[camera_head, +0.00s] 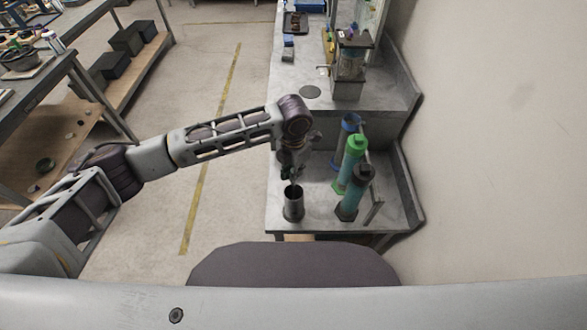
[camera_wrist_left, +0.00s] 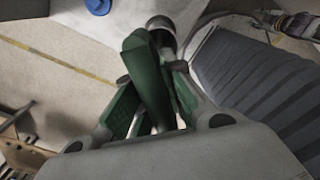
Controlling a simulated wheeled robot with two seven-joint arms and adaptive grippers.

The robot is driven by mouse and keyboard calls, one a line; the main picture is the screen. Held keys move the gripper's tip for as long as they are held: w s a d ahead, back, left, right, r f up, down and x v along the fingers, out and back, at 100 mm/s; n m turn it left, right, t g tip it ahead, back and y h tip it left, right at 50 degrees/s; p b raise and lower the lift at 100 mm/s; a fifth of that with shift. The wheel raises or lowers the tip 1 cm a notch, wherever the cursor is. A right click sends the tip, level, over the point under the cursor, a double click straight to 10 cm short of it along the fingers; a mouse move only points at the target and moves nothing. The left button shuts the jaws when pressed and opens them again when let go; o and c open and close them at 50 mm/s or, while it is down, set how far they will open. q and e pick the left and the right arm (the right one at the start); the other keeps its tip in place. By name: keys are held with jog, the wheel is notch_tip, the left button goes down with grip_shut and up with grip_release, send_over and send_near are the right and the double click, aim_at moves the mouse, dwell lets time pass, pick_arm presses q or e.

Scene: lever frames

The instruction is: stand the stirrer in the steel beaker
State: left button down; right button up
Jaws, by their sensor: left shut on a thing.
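The steel beaker (camera_head: 294,208) stands upright on the lower grey bench, near its left front corner. My left gripper (camera_head: 291,174) is right above the beaker's dark mouth and points down. It is shut on the stirrer (camera_head: 295,184), of which only a short thin part shows below the fingers. The stirrer's lower end is at the beaker's mouth; I cannot tell whether it is inside. My right gripper is not in view.
A raised bench section (camera_head: 300,75) with equipment lies behind. A wall is on the right; open floor is on the left.

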pick_arm(q)
jog(key=shift+f, duration=0.55)
jog(key=c, duration=1.4)
grip_release()
jog(key=shift+c, duration=0.2)
jog(key=shift+r, duration=0.1)
jog(key=shift+r, duration=5.95)
